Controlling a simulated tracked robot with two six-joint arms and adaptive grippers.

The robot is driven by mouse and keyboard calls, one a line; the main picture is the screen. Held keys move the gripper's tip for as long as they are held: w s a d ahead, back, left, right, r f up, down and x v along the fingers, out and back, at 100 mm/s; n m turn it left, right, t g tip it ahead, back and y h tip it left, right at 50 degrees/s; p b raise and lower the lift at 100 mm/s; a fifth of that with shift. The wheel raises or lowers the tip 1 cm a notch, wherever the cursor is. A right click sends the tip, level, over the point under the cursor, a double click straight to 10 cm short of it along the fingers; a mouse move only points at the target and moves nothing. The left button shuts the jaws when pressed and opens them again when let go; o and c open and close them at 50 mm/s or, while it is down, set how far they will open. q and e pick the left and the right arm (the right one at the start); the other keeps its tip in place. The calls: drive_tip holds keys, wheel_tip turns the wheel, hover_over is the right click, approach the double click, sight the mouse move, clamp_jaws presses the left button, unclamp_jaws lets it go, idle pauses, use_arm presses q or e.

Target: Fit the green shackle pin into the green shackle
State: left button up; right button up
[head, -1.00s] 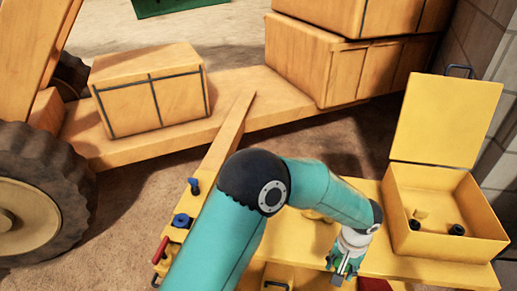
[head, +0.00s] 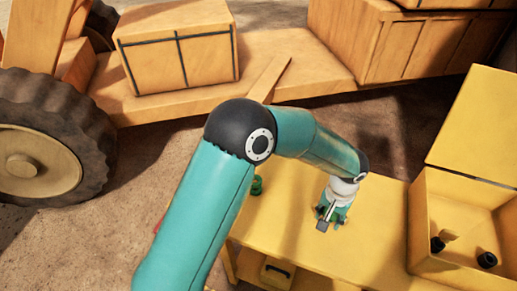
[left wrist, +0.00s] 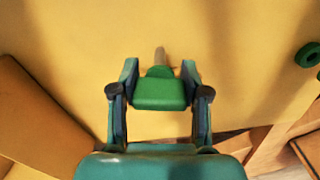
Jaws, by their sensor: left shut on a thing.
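My left gripper (head: 330,215) is over the yellow bench top in the head view. In the left wrist view its two fingers (left wrist: 158,95) are shut on the green shackle pin (left wrist: 160,92), gripping its green head. A greyish-tan shaft (left wrist: 160,58) extends from the head, away from the gripper. A small green piece (head: 257,185), likely the green shackle, stands on the bench beside my left arm. A green rounded part with a dark hole (left wrist: 308,55) shows at the right edge of the left wrist view, apart from the pin. My right gripper is not in view.
A yellow open-lidded box (head: 435,225) with dark round parts inside stands at the bench's right. A drawer with a dark handle (head: 278,270) is at the front. A wheeled machine (head: 40,165) and crates (head: 180,50) are behind. Bench top around the gripper looks clear.

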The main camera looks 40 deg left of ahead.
use_arm(q)
drive_tip(key=a+r+n+p, duration=0.2)
drive_tip(key=a+r+n, duration=0.2)
drive_tip(key=a, duration=0.8)
drive_tip(key=w+a+r+n+p, duration=0.1)
drive_tip(key=a+r+n+p, duration=0.2)
drive_tip(key=a+r, duration=0.4)
drive_tip(key=a+n, duration=0.1)
drive_tip(key=a, duration=0.5)
drive_tip(key=shift+n+p, duration=0.35)
drive_tip(key=shift+n, duration=0.05)
drive_tip(key=shift+d, duration=0.1)
drive_tip(key=shift+s+f+b, duration=0.15)
drive_tip(key=shift+f+b, duration=1.1)
drive_tip(key=shift+f, duration=0.25)
drive_tip(key=shift+s+f+b, duration=0.1)
drive_tip(key=shift+f+b, duration=1.1)
drive_tip(key=shift+f, duration=0.25)
